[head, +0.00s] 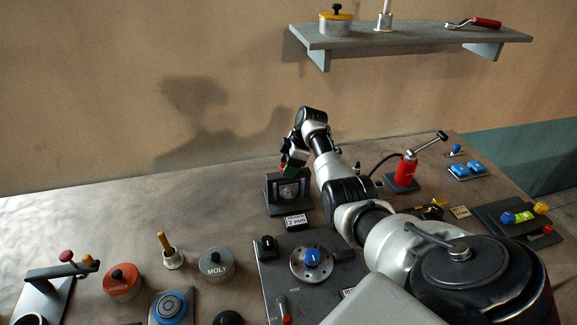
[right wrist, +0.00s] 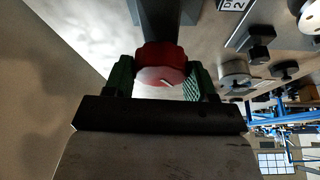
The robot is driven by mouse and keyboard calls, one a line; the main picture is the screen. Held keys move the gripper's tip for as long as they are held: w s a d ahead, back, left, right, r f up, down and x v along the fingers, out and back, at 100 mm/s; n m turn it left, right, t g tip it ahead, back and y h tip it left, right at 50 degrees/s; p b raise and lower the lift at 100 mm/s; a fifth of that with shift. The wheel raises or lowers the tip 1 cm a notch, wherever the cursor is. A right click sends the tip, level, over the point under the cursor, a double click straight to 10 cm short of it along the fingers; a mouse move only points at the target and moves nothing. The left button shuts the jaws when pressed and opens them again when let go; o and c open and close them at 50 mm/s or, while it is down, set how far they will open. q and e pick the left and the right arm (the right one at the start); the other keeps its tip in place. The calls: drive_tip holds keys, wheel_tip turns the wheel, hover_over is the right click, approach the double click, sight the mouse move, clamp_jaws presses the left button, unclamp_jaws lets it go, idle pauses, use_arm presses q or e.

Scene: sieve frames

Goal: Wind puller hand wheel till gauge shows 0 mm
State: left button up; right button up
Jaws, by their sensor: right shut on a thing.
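The puller (head: 272,196) is a dark frame standing on the bench near the wall. A small display plate (head: 296,221) in front of it appears to read "2 mm". The red hand wheel (right wrist: 160,60) shows in the right wrist view between the green finger pads. My right gripper (right wrist: 160,76) is shut on the hand wheel. In the head view my right gripper (head: 291,164) is at the top of the puller, and it and the arm hide most of the wheel there. My left gripper is in neither view.
A dark panel with a blue knob (head: 312,257) lies in front of the puller. A red jack-like tool (head: 406,170) and blue blocks (head: 468,170) stand to the right. Tins, including MOLY (head: 216,263), stand to the left. A wall shelf (head: 410,38) hangs above.

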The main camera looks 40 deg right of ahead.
drive_tip(key=shift+w+r, duration=0.1)
drive_tip(key=shift+r, duration=0.05)
drive_tip(key=o, duration=0.9)
drive_tip(key=shift+b+v, duration=1.4)
drive_tip(key=shift+v, duration=4)
